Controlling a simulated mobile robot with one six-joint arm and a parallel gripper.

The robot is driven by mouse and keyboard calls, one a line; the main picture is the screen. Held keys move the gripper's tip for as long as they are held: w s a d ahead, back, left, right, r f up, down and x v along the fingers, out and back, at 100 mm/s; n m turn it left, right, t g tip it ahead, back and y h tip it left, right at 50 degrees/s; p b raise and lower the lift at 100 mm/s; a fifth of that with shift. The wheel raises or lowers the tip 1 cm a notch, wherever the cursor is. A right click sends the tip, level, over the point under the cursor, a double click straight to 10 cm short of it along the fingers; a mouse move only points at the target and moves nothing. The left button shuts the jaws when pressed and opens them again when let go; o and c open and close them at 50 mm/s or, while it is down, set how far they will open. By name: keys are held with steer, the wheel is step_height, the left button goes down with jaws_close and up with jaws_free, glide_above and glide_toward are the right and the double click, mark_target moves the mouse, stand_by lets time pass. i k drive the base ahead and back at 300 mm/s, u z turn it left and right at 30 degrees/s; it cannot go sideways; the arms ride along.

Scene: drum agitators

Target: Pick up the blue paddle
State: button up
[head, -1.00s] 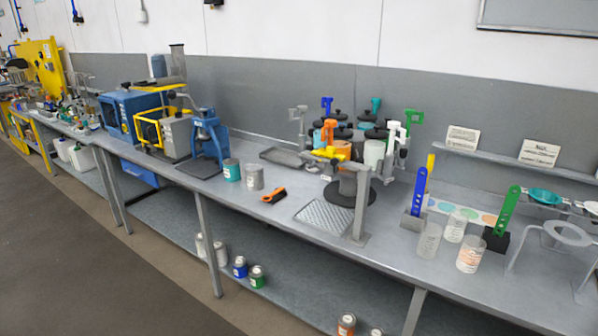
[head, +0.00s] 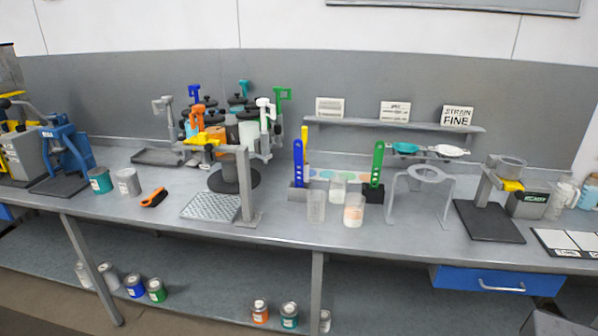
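The blue paddle (head: 298,163) stands upright in a small grey holder (head: 298,194) near the middle of the workbench. It has a row of holes along its length. A yellow paddle-like piece (head: 304,140) stands just behind it. A green paddle (head: 376,163) stands upright in a dark holder (head: 372,193) to the right. Clear cups stand between the two holders, close to the blue paddle's base. My gripper is not in view.
A metal stand (head: 245,190) with a perforated plate (head: 211,207) is left of the blue paddle. A ring stand (head: 421,175) is right of the green one. A shelf (head: 390,127) with signs is behind. Bare bench (head: 285,226) lies in front.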

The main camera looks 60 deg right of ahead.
mark_target(298, 151)
steer(key=u, duration=0.85)
steer(key=k, duration=0.15)
steer(key=z, duration=2.8)
steer(key=i, duration=0.5)
steer(key=u, duration=0.15)
steer(key=k, duration=0.25)
steer(key=z, duration=0.05)
